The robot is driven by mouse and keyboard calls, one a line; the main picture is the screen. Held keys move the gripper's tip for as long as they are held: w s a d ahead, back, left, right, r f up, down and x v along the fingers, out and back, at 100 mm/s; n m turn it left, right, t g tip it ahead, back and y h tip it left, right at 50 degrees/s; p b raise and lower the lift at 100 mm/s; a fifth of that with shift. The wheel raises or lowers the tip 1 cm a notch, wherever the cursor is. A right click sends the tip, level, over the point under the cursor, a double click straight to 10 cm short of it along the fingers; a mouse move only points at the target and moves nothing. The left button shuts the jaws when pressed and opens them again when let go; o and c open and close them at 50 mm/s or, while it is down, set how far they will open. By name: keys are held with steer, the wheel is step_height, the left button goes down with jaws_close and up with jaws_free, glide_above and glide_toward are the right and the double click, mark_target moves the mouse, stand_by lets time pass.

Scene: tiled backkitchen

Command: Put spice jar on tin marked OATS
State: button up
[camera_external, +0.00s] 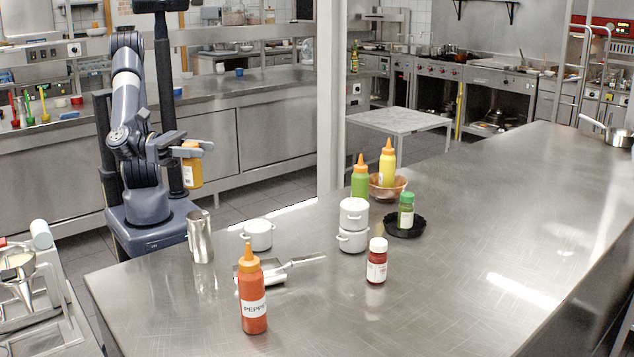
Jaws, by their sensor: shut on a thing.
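My gripper (194,148) is shut on a jar with orange-yellow contents (192,172), held upright in the air beyond the left end of the steel counter. The fingers cover its top. Two other small jars stand on the counter: one with red contents, a white lid and a white label (377,265), and one with a green lid (405,213) in a black dish. I cannot make out a tin marked OATS, and no such lettering is readable.
The steel counter (460,270) holds a metal pitcher (200,238), a white pot (258,236), two stacked white pots (353,228), a red PEPPE bottle (252,300), a black dish (391,231) and a copper bowl (382,191) by squeeze bottles. Its right side is mostly clear.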

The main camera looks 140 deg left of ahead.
mark_target(200, 177)
step_height(200, 177, down, 7)
steer(key=shift+r, duration=0.1)
steer(key=shift+b, duration=0.3)
steer(key=shift+f, duration=0.2)
steer(key=o, duration=1.1)
steer(key=shift+c, duration=0.2)
steer(key=shift+r, duration=0.1)
steer(key=shift+r, duration=0.2)
steer(key=b+v, duration=0.1)
steer(key=v, duration=1.1)
steer(key=shift+f, duration=0.15)
